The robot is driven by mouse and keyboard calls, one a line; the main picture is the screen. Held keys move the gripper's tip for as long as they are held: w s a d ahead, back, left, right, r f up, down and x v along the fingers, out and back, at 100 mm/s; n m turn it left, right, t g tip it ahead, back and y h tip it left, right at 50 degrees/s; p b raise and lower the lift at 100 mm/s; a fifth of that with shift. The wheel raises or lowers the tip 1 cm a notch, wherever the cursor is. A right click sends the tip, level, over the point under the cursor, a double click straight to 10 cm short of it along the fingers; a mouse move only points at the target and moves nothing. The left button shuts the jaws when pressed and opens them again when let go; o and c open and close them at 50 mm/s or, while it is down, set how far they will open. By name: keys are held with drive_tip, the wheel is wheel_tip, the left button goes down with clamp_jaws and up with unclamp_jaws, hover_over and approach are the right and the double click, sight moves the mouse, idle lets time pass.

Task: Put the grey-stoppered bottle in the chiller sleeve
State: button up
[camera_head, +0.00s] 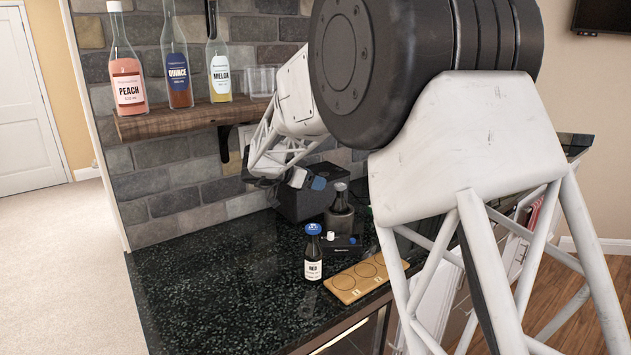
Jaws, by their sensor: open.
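A dark bottle with a grey stopper (341,188) stands upright at the back of the dark speckled counter. Its lower part is hidden inside a grey cylindrical holder (339,222), which looks like the chiller sleeve. My gripper (309,184) is open, just left of the bottle's top and apart from it, above a dark box. Its fingers are small and partly lost against the dark things behind, so their exact outline is unclear.
A blue-capped bottle (313,255) stands in front of the sleeve, beside a wooden board with round recesses (345,283). A dark box (296,205) and a small black item (342,246) stand nearby. The wall shelf (180,122) holds bottles and glasses. The counter's left is clear.

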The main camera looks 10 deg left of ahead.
idle(0.8)
drive_tip(key=s+d+r+n+t+y, duration=0.2)
drive_tip(key=d+r+t+y, duration=0.3)
drive_tip(key=d+r, duration=0.45)
drive_tip(key=s+d+r+n+y, duration=0.4)
drive_tip(key=s+y, duration=0.1)
drive_tip(key=s, duration=0.2)
drive_tip(key=s+d+f+n+g, duration=0.1)
drive_tip(key=s+d+f+g, duration=0.2)
drive_tip(key=s, duration=1.2)
drive_tip(key=s+d+f+n+g, duration=0.1)
drive_tip(key=s+d+f+g, duration=0.3)
drive_tip(key=s+d, duration=0.6)
drive_tip(key=s+d+f+n+g, duration=0.1)
drive_tip(key=s+d+f+g, duration=0.3)
drive_tip(key=s, duration=1.6)
drive_tip(key=d+f, duration=0.3)
drive_tip(key=shift+s+d+f+h, duration=0.15)
drive_tip(key=shift+d+f+h, duration=0.15)
drive_tip(key=shift+h, duration=0.1)
drive_tip(key=shift+c, duration=0.5)
